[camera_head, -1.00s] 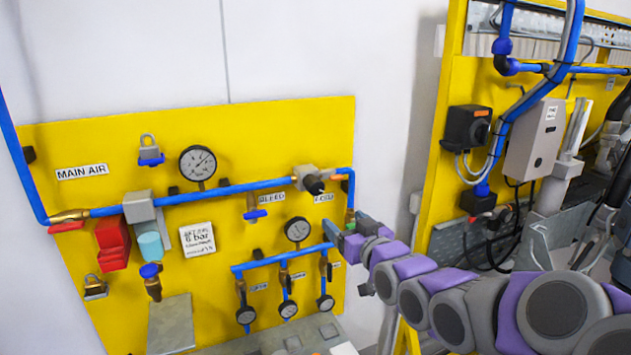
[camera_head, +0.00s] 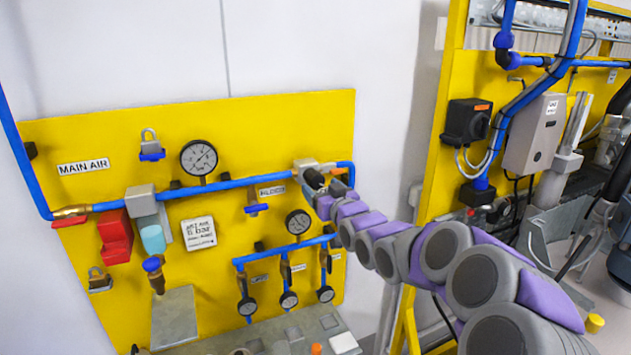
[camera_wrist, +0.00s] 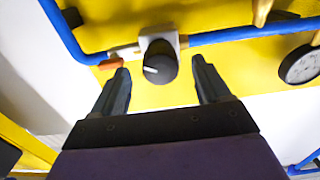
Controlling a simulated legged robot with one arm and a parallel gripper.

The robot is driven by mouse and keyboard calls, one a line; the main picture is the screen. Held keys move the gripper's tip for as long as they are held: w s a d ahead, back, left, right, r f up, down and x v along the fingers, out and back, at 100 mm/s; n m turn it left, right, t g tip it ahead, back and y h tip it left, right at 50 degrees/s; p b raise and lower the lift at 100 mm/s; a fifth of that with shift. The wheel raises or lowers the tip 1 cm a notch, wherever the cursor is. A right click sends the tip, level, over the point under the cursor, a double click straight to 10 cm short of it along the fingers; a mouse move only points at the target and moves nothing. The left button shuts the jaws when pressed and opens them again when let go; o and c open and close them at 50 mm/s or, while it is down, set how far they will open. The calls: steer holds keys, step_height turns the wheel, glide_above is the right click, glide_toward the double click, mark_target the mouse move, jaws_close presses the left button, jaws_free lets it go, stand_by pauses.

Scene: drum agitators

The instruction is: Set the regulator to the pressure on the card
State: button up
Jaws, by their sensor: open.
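A black round knob (camera_wrist: 158,69) with a white mark on its face sits on a grey body (camera_wrist: 160,42) in the blue air line. In the head view this knob (camera_head: 314,179) is at the panel's upper right, partly covered by my gripper (camera_head: 323,190). My gripper (camera_wrist: 160,80) is open in the wrist view, with one finger on each side of the knob and visible gaps to it. The white card (camera_head: 199,233) hangs on the yellow panel left of centre. Its print is blurred now; the earlier frame reads 6 bar. A large gauge (camera_head: 199,157) sits above the line.
A second gauge (camera_head: 298,222) and several small gauges sit below on the panel. A yellow frame with a grey box (camera_head: 533,137) stands to the right.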

mark_target(318, 184)
steer(key=shift+p+x, duration=0.35)
steer(key=shift+x, duration=1.95)
steer(key=shift+c, duration=0.4)
steer(key=c, duration=0.9)
steer(key=shift+c, duration=0.2)
steer(key=shift+r+p, duration=0.1)
steer(key=shift+p, duration=0.3)
